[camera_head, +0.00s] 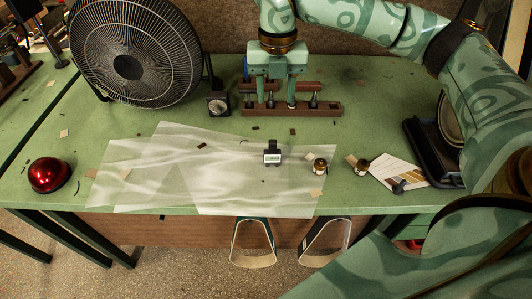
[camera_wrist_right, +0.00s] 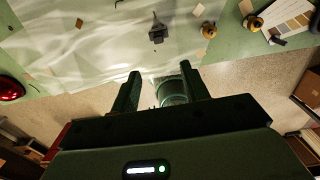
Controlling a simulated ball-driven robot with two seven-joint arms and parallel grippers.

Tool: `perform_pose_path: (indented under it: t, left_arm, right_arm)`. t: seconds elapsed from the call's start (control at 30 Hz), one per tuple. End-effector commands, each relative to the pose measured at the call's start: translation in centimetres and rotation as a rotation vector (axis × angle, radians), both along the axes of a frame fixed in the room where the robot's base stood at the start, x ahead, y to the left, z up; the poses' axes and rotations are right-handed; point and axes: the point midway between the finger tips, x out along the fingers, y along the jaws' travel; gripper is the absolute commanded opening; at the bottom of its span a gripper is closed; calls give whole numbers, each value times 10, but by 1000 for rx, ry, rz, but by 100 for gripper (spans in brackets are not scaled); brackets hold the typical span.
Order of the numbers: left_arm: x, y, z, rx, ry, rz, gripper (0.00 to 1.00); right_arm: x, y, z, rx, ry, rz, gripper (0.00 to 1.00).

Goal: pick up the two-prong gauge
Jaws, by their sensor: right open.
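A small black device with a white label (camera_head: 272,153), which seems to be the gauge, sits on translucent sheeting near the middle of the bench. It also shows in the right wrist view, as a dark block with a narrow upper part (camera_wrist_right: 157,34). I cannot make out two prongs clearly. My right gripper (camera_head: 280,98) points down in the head view, overlapping the tool rack behind the device. Its fingers are apart with nothing held between them; they also show in the wrist view (camera_wrist_right: 160,84). My left gripper is not in view.
A wooden tool rack (camera_head: 328,108) and a black fan (camera_head: 128,66) stand behind. A dial instrument (camera_head: 218,104) is left of the rack. Two brass pieces (camera_head: 320,166) (camera_head: 361,166) and a swatch card (camera_head: 402,174) lie right. A red dome (camera_head: 49,175) sits left. Clear sheeting (camera_head: 165,180) covers the front.

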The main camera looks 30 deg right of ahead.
Motion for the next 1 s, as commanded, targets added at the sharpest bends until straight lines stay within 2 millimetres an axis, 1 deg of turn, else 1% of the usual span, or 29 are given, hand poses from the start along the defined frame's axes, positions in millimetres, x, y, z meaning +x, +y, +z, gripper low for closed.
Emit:
perform_pose_path:
  t: [0.03,0.17,0.3,0.4,0.5,0.67,0.77,0.9,1.0]
  left_arm:
    - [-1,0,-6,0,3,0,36]
    - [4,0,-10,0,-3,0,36]
    - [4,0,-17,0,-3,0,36]
    - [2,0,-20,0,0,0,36]
    - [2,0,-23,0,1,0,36]
    - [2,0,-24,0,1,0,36]
    - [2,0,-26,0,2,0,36]
    - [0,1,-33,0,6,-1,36]
    - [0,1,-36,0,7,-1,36]
  right_arm:
    - [0,0,-11,-1,5,0,45]
    - [-1,0,-35,0,7,0,45]
    - [-1,0,-72,0,8,1,45]
    - [-1,0,-92,1,6,1,45]
    - [0,0,-106,1,4,1,45]
    - [0,0,-115,1,2,0,45]
    - [1,1,-125,1,2,1,45]
    - [2,2,-149,1,6,2,45]
    - [2,2,-163,0,4,2,45]
